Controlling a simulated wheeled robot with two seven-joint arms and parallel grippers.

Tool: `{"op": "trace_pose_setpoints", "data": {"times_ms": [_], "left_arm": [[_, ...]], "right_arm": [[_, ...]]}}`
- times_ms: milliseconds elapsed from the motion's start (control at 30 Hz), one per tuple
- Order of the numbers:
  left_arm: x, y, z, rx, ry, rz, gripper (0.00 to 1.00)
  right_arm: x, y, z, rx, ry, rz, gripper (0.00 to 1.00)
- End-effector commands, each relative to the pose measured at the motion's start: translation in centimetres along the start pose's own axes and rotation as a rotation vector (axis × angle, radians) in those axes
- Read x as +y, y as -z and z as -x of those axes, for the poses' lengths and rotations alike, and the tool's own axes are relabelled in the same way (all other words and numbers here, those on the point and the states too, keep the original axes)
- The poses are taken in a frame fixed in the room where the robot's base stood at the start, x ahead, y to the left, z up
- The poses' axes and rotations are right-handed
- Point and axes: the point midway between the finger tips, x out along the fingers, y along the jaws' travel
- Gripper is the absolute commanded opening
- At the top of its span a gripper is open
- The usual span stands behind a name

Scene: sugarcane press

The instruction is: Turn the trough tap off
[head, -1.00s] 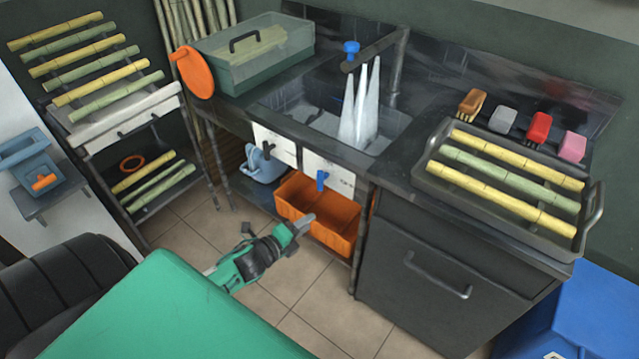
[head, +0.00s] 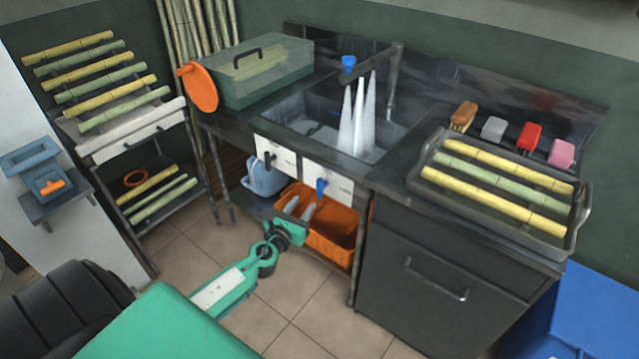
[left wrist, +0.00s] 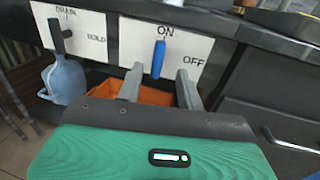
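Water streams (head: 359,118) pour from the overhead pipe (head: 372,62) into the trough (head: 300,107). My left gripper (head: 300,206) is open and empty, just below and in front of the lever. In the left wrist view its two fingers (left wrist: 160,82) stand apart, one either side of the lever's line. My right gripper is not in view.
An orange crate (head: 335,240) sits on the shelf under the panel. A second white panel with a black lever (head: 270,160) is to the left, above a blue jug (head: 262,178). A grey cabinet (head: 440,270) stands to the right. The tiled floor in front is clear.

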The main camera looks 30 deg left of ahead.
Motion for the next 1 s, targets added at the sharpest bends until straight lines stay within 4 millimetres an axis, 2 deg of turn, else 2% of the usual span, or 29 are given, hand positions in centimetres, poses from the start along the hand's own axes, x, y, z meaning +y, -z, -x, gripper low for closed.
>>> {"op": "trace_pose_setpoints", "data": {"times_ms": [367,600,767,1000], "left_arm": [[0.0,-0.1,-6.4,-0.002,-0.001,0.003,0.37],[0.0,0.0,-9.8,-0.001,-0.001,0.004,0.37],[0.0,0.0,-11.0,0.0,0.0,0.004,0.37],[0.0,0.0,-11.3,0.001,0.0,0.003,0.37]], "right_arm": [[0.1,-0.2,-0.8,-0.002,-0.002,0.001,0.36],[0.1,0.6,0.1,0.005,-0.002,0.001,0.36],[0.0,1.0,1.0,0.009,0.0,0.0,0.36],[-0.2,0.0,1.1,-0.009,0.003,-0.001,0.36]]}}
